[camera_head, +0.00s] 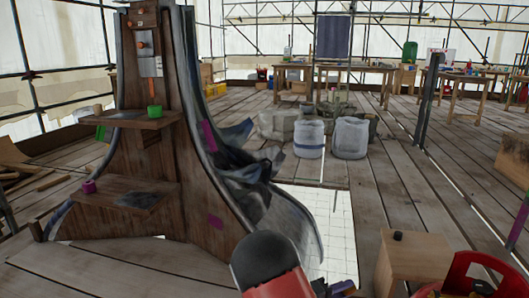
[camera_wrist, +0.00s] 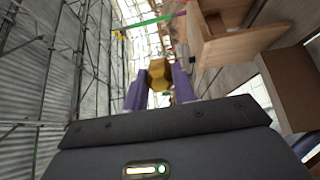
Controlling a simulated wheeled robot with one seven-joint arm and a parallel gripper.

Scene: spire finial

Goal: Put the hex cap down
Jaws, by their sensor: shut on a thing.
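The hex cap (camera_wrist: 158,73) is a gold, six-sided block in the wrist view. It sits between the two purple fingers of my gripper (camera_wrist: 160,88), which are shut on it. The cap is held in the air, and no surface is seen touching it.
A wooden spire (camera_head: 203,192) stands at the left. Its upper ledge (camera_head: 125,121) bears a green piece (camera_head: 154,111); its lower ledge bears a magenta piece (camera_head: 89,186). A wooden box (camera_head: 415,262) and red container (camera_head: 468,270) stand front right.

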